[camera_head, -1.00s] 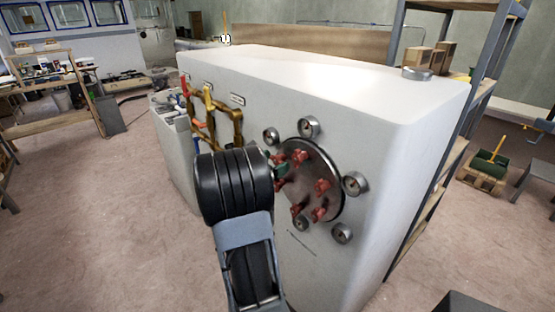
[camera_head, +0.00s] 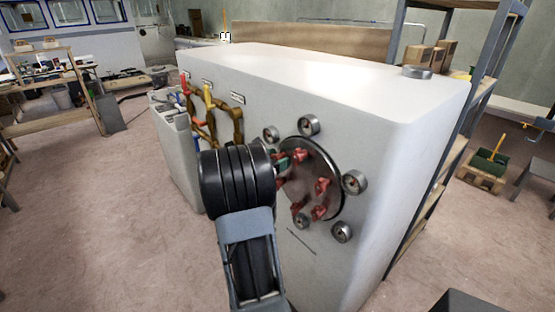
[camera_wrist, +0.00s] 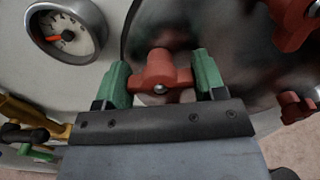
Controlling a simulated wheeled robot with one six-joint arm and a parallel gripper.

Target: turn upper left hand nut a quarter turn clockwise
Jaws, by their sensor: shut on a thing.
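My gripper (camera_wrist: 160,82) is shut on a red lobed nut (camera_wrist: 160,70) at the left part of the round metal cover. Its green fingertips stand on either side of the nut in the wrist view. In the head view, my gripper (camera_head: 281,161) reaches the upper left of the round cover (camera_head: 325,165); my arm hides much of that spot. Other red nuts stay clear of my gripper, one at the top (camera_head: 300,154), one at the right (camera_head: 322,186) and one at the bottom (camera_head: 319,212).
The cover is on the front of a big white tank (camera_head: 385,150). Several round gauges (camera_head: 354,182) ring it; one gauge (camera_wrist: 65,35) is close to my left finger. Brass pipes with coloured valve handles (camera_head: 238,125) are to the left. A shelf rack (camera_head: 445,170) stands at the right.

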